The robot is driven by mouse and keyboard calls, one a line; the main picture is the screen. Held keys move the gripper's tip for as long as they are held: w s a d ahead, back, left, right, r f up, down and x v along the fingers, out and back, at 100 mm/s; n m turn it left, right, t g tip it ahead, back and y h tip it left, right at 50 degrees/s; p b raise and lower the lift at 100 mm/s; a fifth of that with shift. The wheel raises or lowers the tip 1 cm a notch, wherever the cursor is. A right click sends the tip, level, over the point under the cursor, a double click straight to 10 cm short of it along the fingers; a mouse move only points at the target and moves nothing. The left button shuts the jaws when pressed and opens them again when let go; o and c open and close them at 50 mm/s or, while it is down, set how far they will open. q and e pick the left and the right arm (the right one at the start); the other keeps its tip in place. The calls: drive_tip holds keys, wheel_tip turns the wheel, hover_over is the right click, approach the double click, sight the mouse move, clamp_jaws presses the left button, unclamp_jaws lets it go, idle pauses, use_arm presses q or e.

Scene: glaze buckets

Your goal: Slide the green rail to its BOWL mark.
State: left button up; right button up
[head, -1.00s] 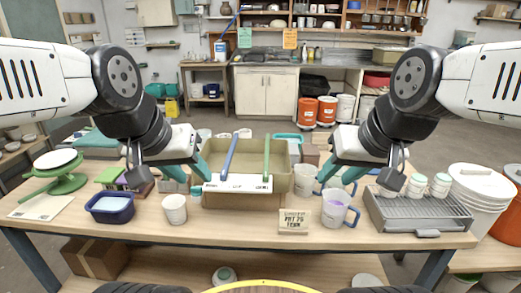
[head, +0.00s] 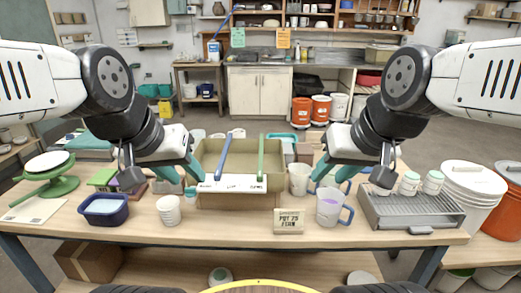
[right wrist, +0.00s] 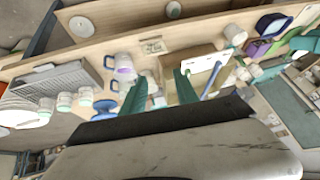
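The green rail (head: 261,158) lies front to back across the top of a beige box (head: 241,157), near its right side. A blue rail (head: 223,157) lies across it further left. A white strip (head: 232,184) with dark lettering too small to read runs along the box's front. Both rails reach it. My left gripper (head: 193,172) is left of the box, seemingly open and empty. My right gripper (head: 328,172) is right of the box, apart from the green rail. In the right wrist view its teal fingers (right wrist: 160,90) are spread with nothing held.
A white cup (head: 299,180) and a mug with purple contents (head: 328,207) stand near my right gripper. A small sign (head: 289,221) stands at the table's front. A white cup (head: 169,210) and blue tub (head: 105,209) are left. A grey rack (head: 410,210) is right.

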drive_tip(key=shift+o, duration=0.4)
drive_tip(key=shift+w, duration=0.1)
drive_tip(key=m+g+h, duration=0.1)
drive_tip(key=g+h, duration=0.1)
drive_tip(key=g, duration=0.4)
hover_over(260, 173)
wheel_tip(260, 173, down, 6)
drive_tip(key=shift+d+f, duration=0.15)
drive_tip(key=shift+f, duration=0.1)
drive_tip(key=shift+w+a+f, duration=0.1)
drive_tip(key=shift+a+f, duration=0.1)
drive_tip(key=shift+f, duration=0.4)
wheel_tip(260, 173, down, 7)
drive_tip(key=shift+r, duration=0.1)
drive_tip(key=shift+c, duration=0.4)
clamp_jaws()
